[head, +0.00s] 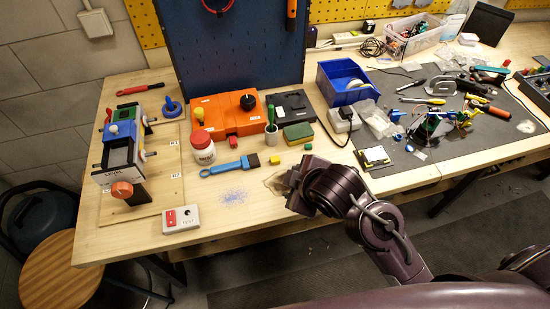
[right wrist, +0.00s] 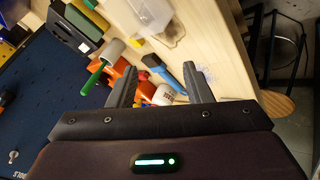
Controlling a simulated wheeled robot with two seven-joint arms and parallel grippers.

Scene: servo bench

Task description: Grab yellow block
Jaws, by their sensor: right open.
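A small yellow block (head: 275,160) lies on the wooden bench beside the bristles of a blue-handled brush (head: 225,167). In the right wrist view, a yellow block (right wrist: 137,42) shows beyond the fingertips, near the brush. My right gripper (head: 290,180) is above the bench's front edge, to the right of and nearer than the yellow block. Its two fingers (right wrist: 162,76) are apart with nothing held between them. The fingers are hard to make out in the head view. My left gripper is not in view.
A white and red bottle (head: 202,148), a small red block (head: 233,142), a cup with a green-handled tool (head: 271,134) and orange boxes (head: 226,114) stand close by. Bare wood lies left of my gripper.

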